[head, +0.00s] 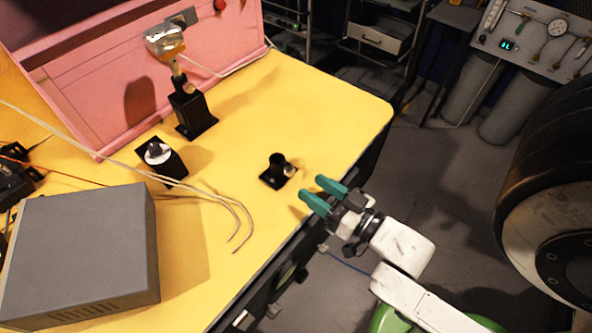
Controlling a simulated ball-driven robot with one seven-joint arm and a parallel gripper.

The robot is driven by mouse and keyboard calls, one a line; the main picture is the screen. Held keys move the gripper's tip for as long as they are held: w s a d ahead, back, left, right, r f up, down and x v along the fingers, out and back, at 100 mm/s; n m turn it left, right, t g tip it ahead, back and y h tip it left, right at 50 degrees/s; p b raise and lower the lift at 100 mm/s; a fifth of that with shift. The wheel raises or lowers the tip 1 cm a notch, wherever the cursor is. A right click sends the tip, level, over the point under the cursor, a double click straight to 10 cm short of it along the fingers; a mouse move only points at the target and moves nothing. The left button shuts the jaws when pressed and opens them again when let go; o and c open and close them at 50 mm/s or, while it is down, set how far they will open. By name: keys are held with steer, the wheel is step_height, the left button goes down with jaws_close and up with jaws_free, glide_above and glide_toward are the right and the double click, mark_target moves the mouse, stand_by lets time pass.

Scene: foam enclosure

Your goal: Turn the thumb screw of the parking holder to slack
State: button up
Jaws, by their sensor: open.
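The small black parking holder (277,163) stands upright on the yellow table near its right front edge, on a square black base. What looks like its thumb screw (291,169) is a small pale knob on the holder's right side. It is too small to tell how far it is turned. My gripper (311,188), with two teal fingers, is open and empty. It is to the right of and nearer than the holder, by the table edge, with its fingertips pointing up and left. The fingertips appear apart from the knob.
A grey box (80,250) stands at the front left, with loose pale cables (222,200) beside it. A black block with a white top (158,155) and a taller black stand with a shiny head (190,108) are farther left. Pink foam walls (110,75) close the back. Yellow table is clear around the holder.

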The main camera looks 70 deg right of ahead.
mark_target(292, 174)
steer(key=shift+p+x, duration=0.6)
steer(key=shift+x, duration=2.45)
steer(key=shift+c, duration=0.4)
jaws_close()
